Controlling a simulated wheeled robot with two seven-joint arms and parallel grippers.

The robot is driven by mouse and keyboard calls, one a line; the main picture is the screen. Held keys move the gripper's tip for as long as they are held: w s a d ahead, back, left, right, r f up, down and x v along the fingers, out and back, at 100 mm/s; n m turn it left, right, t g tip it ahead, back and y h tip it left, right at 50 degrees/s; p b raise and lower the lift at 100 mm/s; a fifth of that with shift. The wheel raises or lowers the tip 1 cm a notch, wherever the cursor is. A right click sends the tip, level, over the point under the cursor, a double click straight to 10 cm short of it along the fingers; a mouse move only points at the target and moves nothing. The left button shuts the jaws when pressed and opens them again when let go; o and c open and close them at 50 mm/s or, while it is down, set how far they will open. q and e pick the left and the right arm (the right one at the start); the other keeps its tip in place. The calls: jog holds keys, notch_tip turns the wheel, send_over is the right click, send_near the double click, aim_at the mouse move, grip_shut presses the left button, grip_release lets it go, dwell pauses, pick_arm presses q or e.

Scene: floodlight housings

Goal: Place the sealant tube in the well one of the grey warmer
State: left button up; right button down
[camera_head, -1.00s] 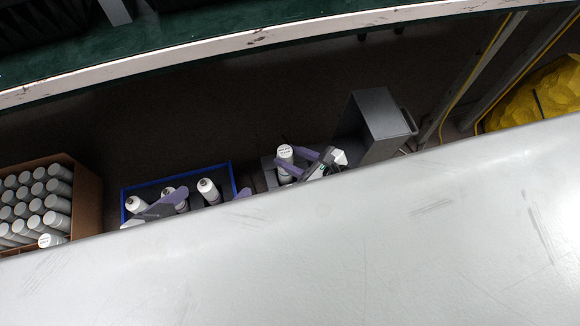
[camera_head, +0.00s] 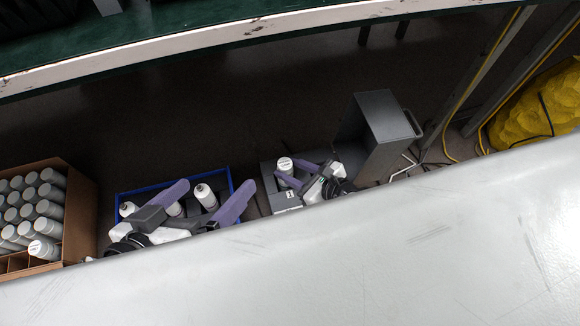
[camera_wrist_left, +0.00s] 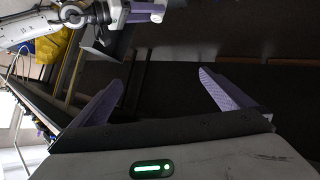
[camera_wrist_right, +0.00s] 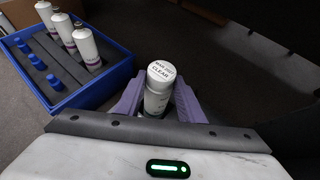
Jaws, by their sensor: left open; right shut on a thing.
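The white sealant tube (camera_head: 285,166) stands roughly upright between the purple fingers of my right gripper (camera_head: 302,174), which is shut on it. In the right wrist view the tube (camera_wrist_right: 158,90) shows its round top with a printed "CLEAR" label. My arm hides the wells, so I cannot tell whether the tube's lower end is in one. My left gripper (camera_head: 213,189) is open and empty near the blue tray.
The blue tray (camera_head: 231,180) holds several white bottles; blue caps also show in it in the right wrist view (camera_wrist_right: 128,70). A brown carton (camera_head: 84,215) of grey-capped tubes stands at the left. A pale surface (camera_head: 330,270) hides the foreground. Yellow sacking (camera_head: 545,105) lies far right.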

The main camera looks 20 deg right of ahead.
jog(key=c, duration=1.2)
grip_release()
jog(key=shift+r, duration=0.45)
jog(key=shift+p+v, duration=0.45)
jog(key=shift+v, duration=0.45)
pick_arm(q)
jog(key=f+p, duration=0.1)
jog(key=a+f+y, duration=0.1)
jog(key=a+f+g+p, duration=0.1)
jog(key=shift+s+y+p, duration=0.25)
jog(key=shift+y+p, duration=0.1)
jog(key=shift+y, duration=0.05)
pick_arm(e)
jog(key=v, duration=1)
jog(key=shift+s+d+r, duration=0.1)
jog(key=shift+r, duration=0.05)
